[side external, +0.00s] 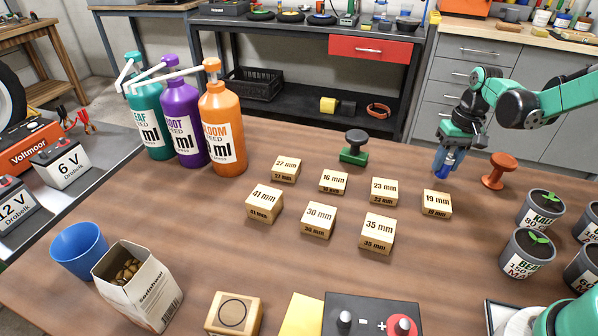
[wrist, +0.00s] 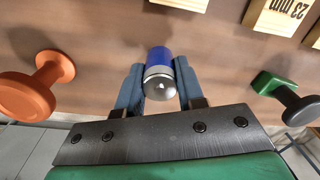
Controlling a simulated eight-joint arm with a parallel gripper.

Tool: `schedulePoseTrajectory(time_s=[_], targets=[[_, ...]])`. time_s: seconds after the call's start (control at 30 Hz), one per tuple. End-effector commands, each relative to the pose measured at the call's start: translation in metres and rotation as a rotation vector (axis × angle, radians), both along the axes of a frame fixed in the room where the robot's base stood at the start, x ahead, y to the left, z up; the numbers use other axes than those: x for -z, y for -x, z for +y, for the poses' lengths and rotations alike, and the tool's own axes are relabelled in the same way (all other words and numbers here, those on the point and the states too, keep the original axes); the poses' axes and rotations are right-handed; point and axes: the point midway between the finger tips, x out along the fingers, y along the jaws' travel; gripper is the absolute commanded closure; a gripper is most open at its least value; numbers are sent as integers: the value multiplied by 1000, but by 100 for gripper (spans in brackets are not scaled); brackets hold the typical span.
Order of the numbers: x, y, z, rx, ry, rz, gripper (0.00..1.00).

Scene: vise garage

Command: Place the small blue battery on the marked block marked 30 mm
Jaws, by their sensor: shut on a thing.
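My gripper (side external: 446,160) is shut on the small blue battery (wrist: 159,62), which has a silver end facing the wrist camera. In the side external view the gripper is above the back right of the table, behind the 19 mm block (side external: 437,203) and left of the orange knob-shaped piece. The battery sits between the two blue fingers. The block marked 30 mm (side external: 318,220) stands on the table in the front row of blocks, between the 41 mm block (side external: 264,203) and the 35 mm block (side external: 378,233). Its top is bare.
Other wooden blocks marked 27, 16 and 23 mm (side external: 384,191) stand nearby. A green and black piece (side external: 354,148) stands behind them, and an orange knob-shaped piece (side external: 497,171) is at right. Tall bottles (side external: 222,126) stand at left, and plant pots (side external: 527,250) at right.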

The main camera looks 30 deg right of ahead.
Motion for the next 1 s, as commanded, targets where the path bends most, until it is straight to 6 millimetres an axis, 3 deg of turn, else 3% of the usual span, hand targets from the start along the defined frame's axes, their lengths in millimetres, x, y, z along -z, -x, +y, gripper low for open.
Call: schedulePoseTrajectory(time_s=[0.3,0.5,0.83,0.93,1.0], targets=[[-89,1,0,0,0,0,100],[-136,0,0,0,0,0,100],[-175,-2,4,-12,1,0,100],[-180,-11,22,-65,4,1,100],[-183,-21,44,-131,8,0,100]])
